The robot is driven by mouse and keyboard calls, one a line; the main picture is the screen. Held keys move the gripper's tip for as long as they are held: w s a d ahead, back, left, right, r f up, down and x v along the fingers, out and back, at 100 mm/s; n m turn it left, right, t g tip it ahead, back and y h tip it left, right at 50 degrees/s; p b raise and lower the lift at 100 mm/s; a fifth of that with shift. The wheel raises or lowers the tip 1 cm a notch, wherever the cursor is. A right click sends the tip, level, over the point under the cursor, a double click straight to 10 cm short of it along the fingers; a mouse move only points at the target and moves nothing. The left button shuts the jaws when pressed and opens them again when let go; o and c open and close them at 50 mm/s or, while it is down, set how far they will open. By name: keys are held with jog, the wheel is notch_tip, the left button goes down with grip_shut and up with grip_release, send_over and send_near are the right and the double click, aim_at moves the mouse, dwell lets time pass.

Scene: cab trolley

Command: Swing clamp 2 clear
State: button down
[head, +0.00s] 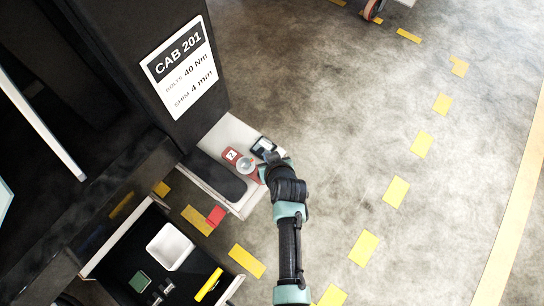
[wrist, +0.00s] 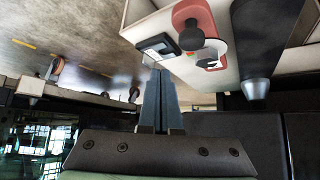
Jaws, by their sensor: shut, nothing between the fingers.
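Clamp 2 (head: 229,155) is a red piece with a white "2" label on the pale ledge (head: 225,128) at the foot of the cab. A round grey part sits at its middle. In the wrist view the red clamp (wrist: 191,13) is at the top with a dark round knob (wrist: 190,38). My gripper (head: 266,168) is beside the clamp's right end in the head view, partly covering that area. In the wrist view my gripper (wrist: 158,72) has its fingers together and empty, below the knob. I cannot tell whether they touch anything.
A small dark box with a display (head: 263,146) sits at the ledge edge, close to my gripper. An open tray (head: 150,247) with a white bin (head: 170,247) is at lower left. The floor right is clear.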

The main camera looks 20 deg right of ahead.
jog(key=s+a+r+p, duration=0.2)
jog(key=s+a+r, duration=0.2)
jog(key=r, duration=0.2)
jog(key=shift+a+r, duration=0.2)
jog(key=shift+s, duration=0.1)
